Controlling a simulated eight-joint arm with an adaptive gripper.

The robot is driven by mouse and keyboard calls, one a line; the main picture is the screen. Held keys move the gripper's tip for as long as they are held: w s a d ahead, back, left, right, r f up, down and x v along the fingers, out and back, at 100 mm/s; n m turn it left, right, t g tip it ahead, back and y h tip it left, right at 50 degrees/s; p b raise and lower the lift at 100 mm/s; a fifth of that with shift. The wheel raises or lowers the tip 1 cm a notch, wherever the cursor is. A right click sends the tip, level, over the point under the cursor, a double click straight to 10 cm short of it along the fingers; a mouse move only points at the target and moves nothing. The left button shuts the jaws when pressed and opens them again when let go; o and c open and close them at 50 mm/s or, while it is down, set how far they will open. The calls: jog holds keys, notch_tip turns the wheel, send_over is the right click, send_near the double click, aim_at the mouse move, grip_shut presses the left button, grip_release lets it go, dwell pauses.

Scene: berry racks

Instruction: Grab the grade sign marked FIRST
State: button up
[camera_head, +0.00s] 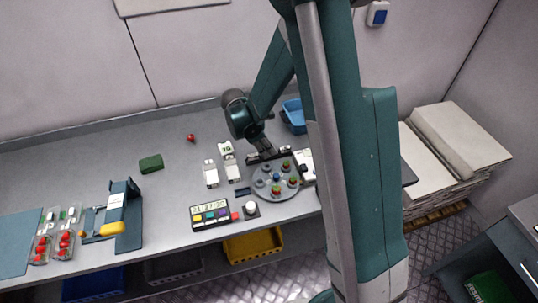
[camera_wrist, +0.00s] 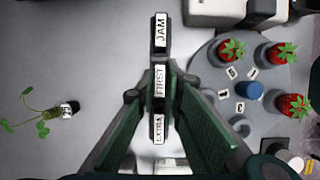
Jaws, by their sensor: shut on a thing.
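The grade sign marked FIRST (camera_wrist: 159,81) is a small white plate with black letters on a dark block. In the wrist view it stands between the signs marked JAM (camera_wrist: 160,32) and EXTRA (camera_wrist: 158,128), all in one line. My gripper (camera_wrist: 160,84) is shut on the FIRST sign, with a dark green finger on each side of it. In the head view my gripper (camera_head: 262,152) is low over the bench, just behind the round grey plate. The lettering cannot be read there.
The round grey plate (camera_wrist: 213,75) with red berries stands close on the right. A leafy sprig (camera_wrist: 40,112) lies to the left. On the bench (camera_head: 170,190) are a blue bin (camera_head: 294,116), a green block (camera_head: 151,163) and a small display (camera_head: 210,212). The bench's middle left is mostly clear.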

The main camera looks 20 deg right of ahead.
jog(key=shift+r, duration=0.15)
notch_tip(320, 180, up, 10)
dwell(0.9)
